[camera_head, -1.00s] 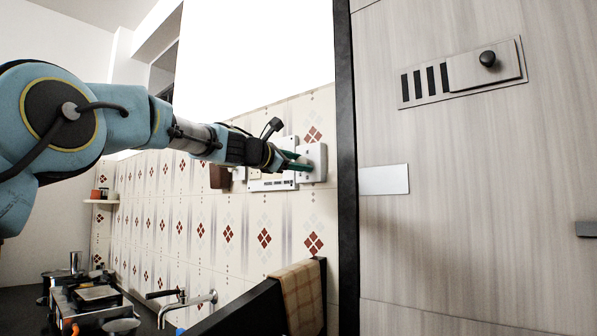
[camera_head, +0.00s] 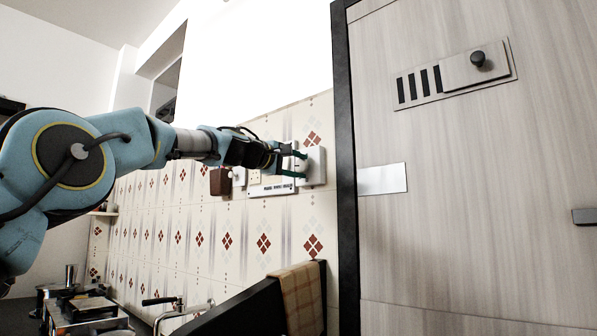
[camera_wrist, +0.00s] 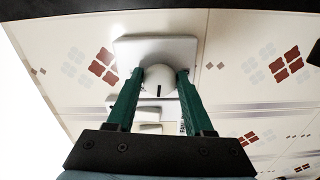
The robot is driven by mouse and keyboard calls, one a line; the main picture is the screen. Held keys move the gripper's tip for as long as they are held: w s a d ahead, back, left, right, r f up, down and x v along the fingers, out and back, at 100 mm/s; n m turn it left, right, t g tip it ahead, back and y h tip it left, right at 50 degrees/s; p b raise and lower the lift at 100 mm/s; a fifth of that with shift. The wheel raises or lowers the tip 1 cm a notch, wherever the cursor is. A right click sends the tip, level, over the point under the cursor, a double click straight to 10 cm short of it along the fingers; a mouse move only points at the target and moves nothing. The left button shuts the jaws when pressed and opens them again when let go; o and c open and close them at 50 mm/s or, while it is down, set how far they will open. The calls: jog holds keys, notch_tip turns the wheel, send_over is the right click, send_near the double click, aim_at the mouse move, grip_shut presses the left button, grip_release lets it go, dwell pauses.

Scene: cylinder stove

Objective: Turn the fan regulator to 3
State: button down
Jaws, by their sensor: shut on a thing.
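The fan regulator's round white knob (camera_wrist: 159,80) sits on a white plate (camera_wrist: 130,47) on the tiled wall. A short dark mark shows on the knob's face; no numbers can be read. My gripper (camera_wrist: 160,76) is shut on the knob, with one green finger at each side of it in the wrist view. In the head view my gripper (camera_head: 300,165) is at the white regulator plate (camera_head: 317,166), with one finger above the other. The fingers and arm hide the knob there.
A white switch panel (camera_head: 271,189) is just left of the regulator. A grey wood-grain cabinet with a dark frame (camera_head: 345,200) stands close on the right. Below are a dark panel with a checkered cloth (camera_head: 302,298), a faucet (camera_head: 165,301) and a stove (camera_head: 85,312).

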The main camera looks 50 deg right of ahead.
jog(key=m, duration=0.2)
jog(key=m+b, duration=0.1)
jog(key=shift+f+m, duration=0.25)
jog(key=shift+m, duration=0.15)
jog(key=shift+m+b, duration=0.55)
jog(key=shift+m, duration=1.25)
jog(key=shift+c, duration=1.6)
grip_release()
jog(key=a+b, duration=0.7)
jog(key=a, duration=0.3)
jog(key=shift+w+a, duration=0.3)
jog(key=shift+a, duration=0.1)
